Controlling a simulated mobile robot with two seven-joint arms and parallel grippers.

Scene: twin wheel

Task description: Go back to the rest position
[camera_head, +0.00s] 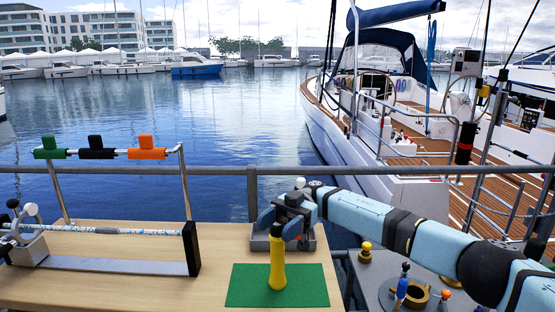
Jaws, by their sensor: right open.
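My right arm reaches in from the right. Its gripper (284,222) is open above the wooden table, at the upper end of a yellow upright object (278,264). The fingers overlap the top of the yellow object in the picture, and I cannot tell whether they touch it. The yellow object stands on a green mat (308,285). A grey block (259,241) sits on the table behind the gripper and is partly hidden by it. My left gripper is out of view.
A metal rack (183,180) carries green (48,148), black (95,148) and orange (146,148) pieces. Below it, a rod fixture (110,231) stands on the table. At right, a grey surface holds a small yellow knob (365,250) and a brass ring (416,295). A railing (225,171) runs behind.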

